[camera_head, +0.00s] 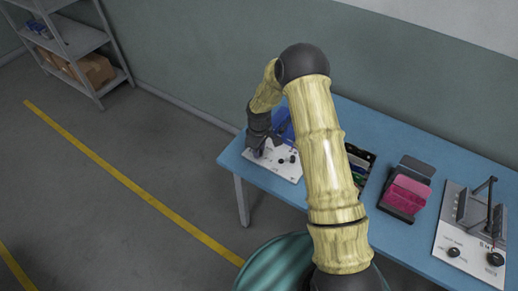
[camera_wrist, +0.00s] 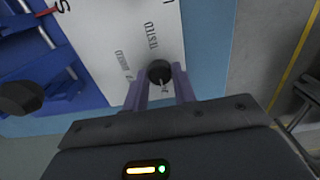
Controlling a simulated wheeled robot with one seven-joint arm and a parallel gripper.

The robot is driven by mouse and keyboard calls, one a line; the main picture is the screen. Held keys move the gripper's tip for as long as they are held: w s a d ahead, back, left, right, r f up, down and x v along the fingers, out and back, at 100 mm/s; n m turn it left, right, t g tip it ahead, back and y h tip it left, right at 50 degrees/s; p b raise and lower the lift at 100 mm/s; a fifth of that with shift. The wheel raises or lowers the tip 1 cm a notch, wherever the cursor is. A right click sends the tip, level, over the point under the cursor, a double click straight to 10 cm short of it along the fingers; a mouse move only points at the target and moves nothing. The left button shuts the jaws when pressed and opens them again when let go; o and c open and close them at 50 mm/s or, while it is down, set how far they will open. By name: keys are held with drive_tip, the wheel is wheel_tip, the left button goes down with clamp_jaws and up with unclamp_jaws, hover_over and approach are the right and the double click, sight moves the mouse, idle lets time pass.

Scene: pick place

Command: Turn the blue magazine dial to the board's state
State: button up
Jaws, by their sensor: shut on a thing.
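In the wrist view a black round dial (camera_wrist: 159,71) with a light pointer mark sits on a white plate (camera_wrist: 112,45) beside blue magazine parts (camera_wrist: 55,60). My gripper (camera_wrist: 161,80) is shut on this dial, with one purple finger on each side. Another black knob (camera_wrist: 20,97) shows at the left over the blue part. In the head view my gripper (camera_head: 257,150) is at the left end of the table over the white plate (camera_head: 287,171); my wrist partly hides the blue magazine (camera_head: 284,122).
The blue table (camera_head: 400,240) also holds a dark tray with coloured items (camera_head: 359,170), a pink block in a dark holder (camera_head: 408,191) and a grey board with black knobs (camera_head: 470,232). The board's markings are too small to read. A shelf (camera_head: 75,40) stands far left.

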drive_tip(key=o, duration=1)
drive_tip(key=shift+r, duration=0.1)
wheel_tip(320, 180, up, 17)
drive_tip(key=shift+r+b, duration=0.15)
drive_tip(key=shift+b, duration=0.6)
drive_tip(key=s+d+r+m+t, duration=0.1)
drive_tip(key=s+d+r+m, duration=0.1)
drive_tip(key=s, duration=0.5)
drive_tip(key=s+d+r+m+p, duration=0.1)
drive_tip(key=s+d+r+m, duration=0.2)
drive_tip(key=s+d+m, duration=0.2)
drive_tip(key=s+d+r+m+t+p, duration=0.1)
drive_tip(key=s+d+m, duration=0.3)
drive_tip(key=s, duration=0.6)
drive_tip(key=shift+s+d+r+t, duration=0.1)
drive_tip(key=shift+s+r+t, duration=0.05)
drive_tip(key=shift+r, duration=0.25)
drive_tip(key=shift+s+r+t, duration=0.1)
drive_tip(key=shift+r+t, duration=0.05)
drive_tip(key=shift+r, duration=0.2)
